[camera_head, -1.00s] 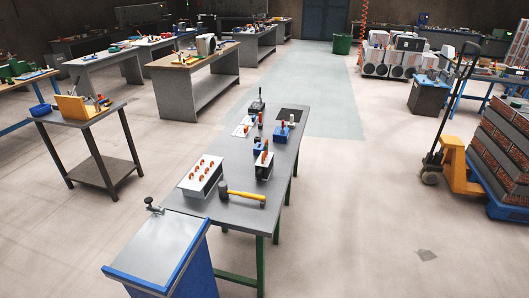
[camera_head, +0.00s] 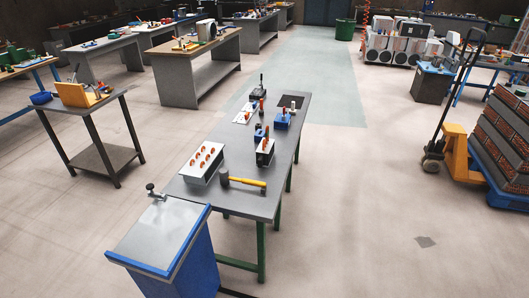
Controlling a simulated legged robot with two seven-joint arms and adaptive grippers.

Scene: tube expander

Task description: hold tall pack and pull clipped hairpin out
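Neither of my grippers is in view. On the grey workbench (camera_head: 232,200) stands a narrow upright pack (camera_head: 265,157), dark-faced with a pale side and orange-copper parts at its top. It looks like the tall pack, but it is small here. I cannot make out which copper part is the clipped hairpin. A wider white pack (camera_head: 201,172) with several copper ends on top stands to its left and nearer.
A yellow-handled hammer (camera_head: 243,183) lies near the bench's front right. Blue fixtures (camera_head: 283,121) and a black lever tool (camera_head: 262,95) stand farther back. A blue-edged stand (camera_head: 160,240) is in front. A pallet truck (camera_head: 447,140) is at right. Open floor lies right of the bench.

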